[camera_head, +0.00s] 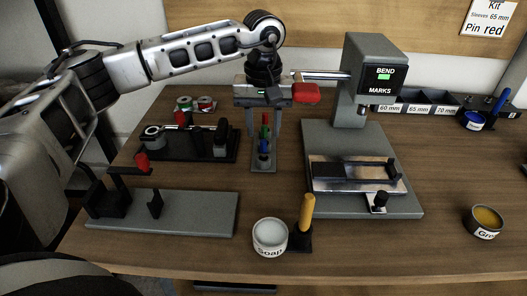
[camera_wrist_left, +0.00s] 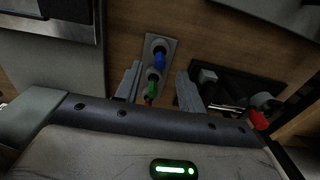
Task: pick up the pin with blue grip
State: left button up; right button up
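The pin with blue grip (camera_head: 263,146) stands upright in a small grey rack (camera_head: 263,168), nearest the front of a row. It also shows in the left wrist view (camera_wrist_left: 159,60). A pin with green grip (camera_head: 265,132) and a pin with red grip (camera_head: 264,118) stand behind it. My left gripper (camera_head: 264,138) points down above the rack, its two fingers apart on either side of the row. In the left wrist view the blue grip lies near the fingertips, between their lines; contact does not show. My right gripper is not in view.
A grey press (camera_head: 372,75) marked "BEND MARKS" stands right of the rack. A black fixture (camera_head: 185,145) stands to its left. A grey plate with black brackets (camera_head: 190,215), a soap tub (camera_head: 270,236) and a yellow-handled tool (camera_head: 306,212) are in front.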

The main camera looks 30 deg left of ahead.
aim_at(264, 141)
pick_arm(q)
notch_tip(264, 141, down, 5)
jog(key=shift+f, duration=0.1)
jog(key=shift+c, duration=0.3)
grip_shut()
